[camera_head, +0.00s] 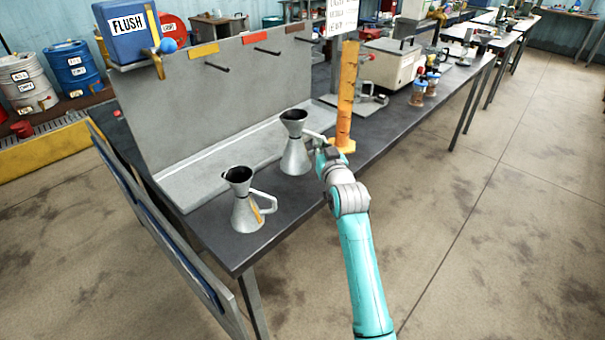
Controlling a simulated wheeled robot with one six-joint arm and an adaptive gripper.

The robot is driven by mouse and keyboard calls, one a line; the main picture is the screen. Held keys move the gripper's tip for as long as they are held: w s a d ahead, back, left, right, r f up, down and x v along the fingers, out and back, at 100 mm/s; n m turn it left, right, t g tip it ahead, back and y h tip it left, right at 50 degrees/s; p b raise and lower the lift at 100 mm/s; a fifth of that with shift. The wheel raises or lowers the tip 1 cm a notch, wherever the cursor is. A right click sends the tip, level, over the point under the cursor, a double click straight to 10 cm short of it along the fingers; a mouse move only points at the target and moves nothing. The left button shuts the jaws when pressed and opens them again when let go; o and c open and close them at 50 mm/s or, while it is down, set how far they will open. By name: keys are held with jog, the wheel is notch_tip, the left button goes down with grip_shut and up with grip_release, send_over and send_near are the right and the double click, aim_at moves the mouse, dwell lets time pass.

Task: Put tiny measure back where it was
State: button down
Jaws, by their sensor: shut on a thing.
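Two grey metal measures with dark funnel mouths are at the near end of the dark bench (235,255). The farther measure (295,155) is upright, with its handle toward my gripper (321,150). My gripper is shut on that handle; its fingertips are partly hidden by my wrist. The measure's base is at bench-top level, but I cannot tell whether it touches. The nearer measure (246,213) stands upright, apart from my gripper, with a yellow-orange mark by its handle. I cannot tell from the picture which one is the tiny measure.
A grey backboard (185,110) carries empty dark pegs (217,67) under coloured tags. An orange upright post (347,95) stands close behind my gripper. Beyond it are a metal stand, a pale box (390,65) and small jars (418,92). The bench is clear around the nearer measure.

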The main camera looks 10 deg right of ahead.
jog(key=shift+f, duration=4)
jog(key=shift+f, duration=0.15)
jog(key=c, duration=1.2)
grip_release()
jog(key=s, duration=1.2)
jog(key=shift+d, duration=0.2)
